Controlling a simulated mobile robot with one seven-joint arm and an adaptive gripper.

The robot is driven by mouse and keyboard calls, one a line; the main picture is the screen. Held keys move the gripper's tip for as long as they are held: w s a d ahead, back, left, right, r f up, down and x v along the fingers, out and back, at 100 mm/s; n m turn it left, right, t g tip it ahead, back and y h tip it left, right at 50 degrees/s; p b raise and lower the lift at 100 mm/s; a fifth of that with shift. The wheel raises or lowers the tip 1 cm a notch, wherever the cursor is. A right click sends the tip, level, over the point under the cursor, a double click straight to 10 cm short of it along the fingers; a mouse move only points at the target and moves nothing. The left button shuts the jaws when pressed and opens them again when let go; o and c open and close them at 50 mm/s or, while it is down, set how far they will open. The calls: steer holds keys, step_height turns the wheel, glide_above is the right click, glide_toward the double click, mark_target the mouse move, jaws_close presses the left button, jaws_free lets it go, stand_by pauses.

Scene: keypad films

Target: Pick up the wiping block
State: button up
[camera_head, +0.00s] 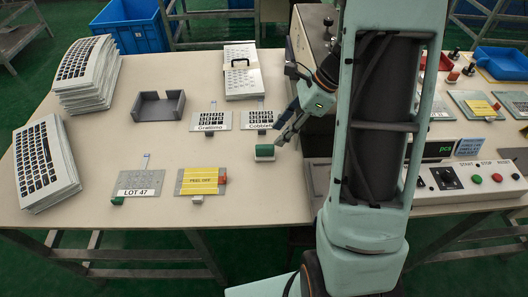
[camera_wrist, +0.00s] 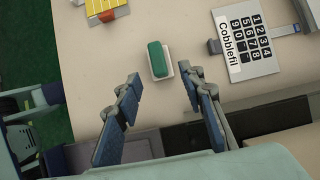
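The wiping block is taken to be the small block with a green top and white base (camera_head: 264,152), lying on the table below the Cobblefil keypad card. It also shows in the wrist view (camera_wrist: 158,60), upper middle, between the lines of my fingers and beyond their tips. My gripper (camera_head: 290,128) is just up and right of the block in the head view. In the wrist view my gripper (camera_wrist: 162,85) is open, its two fingers wide apart with nothing between them. Whether the fingertips are level with the block I cannot tell.
The Cobblefil card (camera_wrist: 245,42) lies close to the block, with the Gratlino card (camera_head: 211,121) beside it. A yellow-striped plate (camera_head: 202,181) and the LOT 47 plate (camera_head: 139,184) lie nearer the front. A dark grey tray (camera_head: 158,106) and stacked keypad sheets (camera_head: 88,75) stand left.

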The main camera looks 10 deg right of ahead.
mark_target(265, 146)
steer(key=shift+x, duration=1.2)
steer(key=x, duration=0.5)
steer(key=shift+a+f+b, duration=0.1)
steer(key=shift+a+b, duration=0.2)
steer(key=shift+a, duration=0.25)
jaws_close()
